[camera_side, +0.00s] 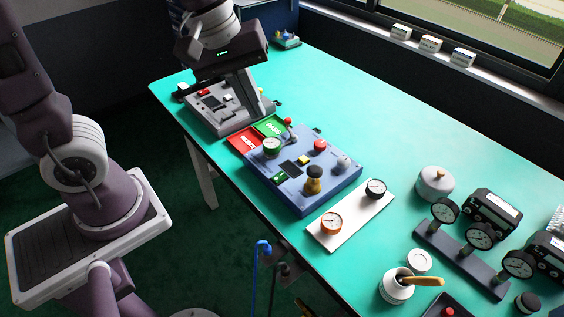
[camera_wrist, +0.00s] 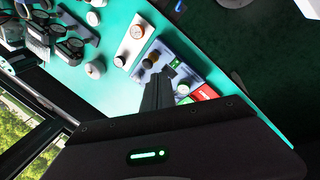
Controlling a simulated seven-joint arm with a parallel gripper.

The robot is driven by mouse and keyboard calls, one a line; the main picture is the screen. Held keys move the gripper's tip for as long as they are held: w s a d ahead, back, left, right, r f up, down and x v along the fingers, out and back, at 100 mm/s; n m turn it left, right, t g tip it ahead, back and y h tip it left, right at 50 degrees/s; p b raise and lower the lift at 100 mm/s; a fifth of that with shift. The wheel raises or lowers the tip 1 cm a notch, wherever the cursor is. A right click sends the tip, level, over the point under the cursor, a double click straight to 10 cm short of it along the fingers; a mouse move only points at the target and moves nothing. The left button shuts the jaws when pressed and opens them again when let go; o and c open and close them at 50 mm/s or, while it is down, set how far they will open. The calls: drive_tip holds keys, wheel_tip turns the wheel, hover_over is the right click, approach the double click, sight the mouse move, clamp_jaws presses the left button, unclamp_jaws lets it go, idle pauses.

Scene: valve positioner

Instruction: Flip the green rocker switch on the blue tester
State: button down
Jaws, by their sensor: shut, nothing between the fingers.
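The blue tester (camera_side: 327,181) lies on the teal table and carries knobs, buttons, a small dark screen and a green-rimmed dial (camera_side: 271,146). In the wrist view the switch looks like a small green patch (camera_wrist: 175,64) just past my fingertips. My gripper (camera_side: 259,112) is shut and empty, above the grey panel's end of the table, apart from the tester. In the wrist view its fingers (camera_wrist: 164,74) cover part of the tester (camera_wrist: 187,52).
Red (camera_side: 243,140) and green PASS (camera_side: 269,125) trays lie between the tester and a grey panel (camera_side: 222,120). A white plate (camera_side: 350,219) with two gauges is on the other side. More gauges (camera_side: 480,236) and a pot (camera_side: 396,288) stand at the right.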

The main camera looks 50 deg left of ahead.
sight(283, 174)
drive_tip(key=w+a+f+n, duration=0.1)
drive_tip(key=w+f+n, duration=0.1)
drive_tip(key=f, duration=0.5)
drive_tip(key=w+a+f+n+g+y, duration=0.1)
drive_tip(key=w+f+n, duration=0.2)
drive_tip(key=f, duration=0.5)
drive_tip(key=w+a+f+n, duration=0.1)
drive_tip(key=w+f+n, duration=0.1)
drive_tip(key=f, duration=0.6)
drive_tip(key=shift+w+a+n+g+y, duration=0.15)
drive_tip(key=shift+w+n+g+y, duration=0.2)
drive_tip(key=shift+w, duration=0.45)
drive_tip(key=shift+w+f, duration=0.15)
drive_tip(key=shift+f, duration=0.55)
